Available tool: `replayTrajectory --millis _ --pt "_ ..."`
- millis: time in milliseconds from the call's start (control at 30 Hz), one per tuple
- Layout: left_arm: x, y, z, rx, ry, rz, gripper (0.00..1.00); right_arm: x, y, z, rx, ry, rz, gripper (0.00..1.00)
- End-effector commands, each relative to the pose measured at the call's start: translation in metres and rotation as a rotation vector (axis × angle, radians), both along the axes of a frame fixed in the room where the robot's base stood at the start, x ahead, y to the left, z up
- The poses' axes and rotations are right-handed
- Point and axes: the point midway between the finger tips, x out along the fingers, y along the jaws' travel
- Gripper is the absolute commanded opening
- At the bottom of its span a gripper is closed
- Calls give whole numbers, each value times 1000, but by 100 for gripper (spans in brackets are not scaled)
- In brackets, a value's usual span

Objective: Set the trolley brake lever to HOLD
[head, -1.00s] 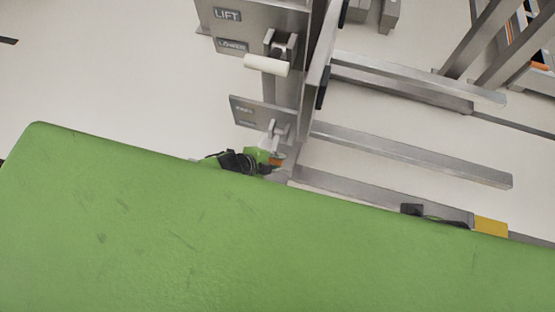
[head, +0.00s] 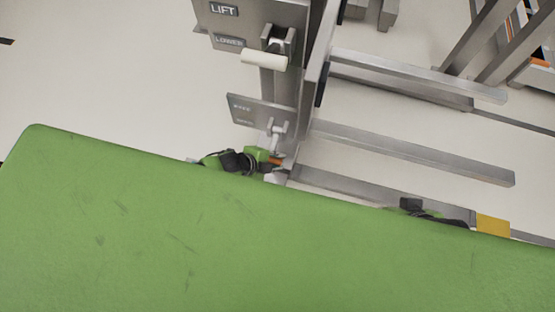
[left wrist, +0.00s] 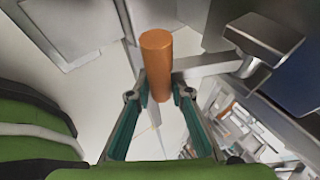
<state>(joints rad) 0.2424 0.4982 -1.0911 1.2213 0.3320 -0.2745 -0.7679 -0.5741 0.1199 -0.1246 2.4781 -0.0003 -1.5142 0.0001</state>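The trolley's lower plate (head: 260,110) carries two small labels that I cannot read clearly. The grey brake lever (head: 275,135) hangs from this plate and ends in an orange grip, which shows large in the left wrist view (left wrist: 156,62). My left gripper (head: 268,162) is at this grip, just below the plate. In the left wrist view its teal fingers (left wrist: 159,95) close in on both sides of the orange grip and appear to touch it. My right gripper (head: 435,215) is mostly hidden at the lower right; its fingers cannot be made out.
Above is the LIFT/LOWER panel (head: 235,25) with a white-handled lever (head: 264,59). The trolley's steel forks (head: 410,153) extend to the right. A yellow block (head: 493,225) sits at the end of a low rail. Open pale floor (head: 110,70) lies to the left.

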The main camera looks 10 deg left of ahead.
Motion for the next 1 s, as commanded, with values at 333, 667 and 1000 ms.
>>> replayTrajectory --millis 333,667,1000 --pt "-2 0 -1 1 3 -1 36 0 0 0 1 1 0 0" --pt "-14 10 17 0 2 -1 36 0 0 0 1 0 0 0" --pt "-45 35 65 3 3 -2 36 0 0 0 1 0 0 0"
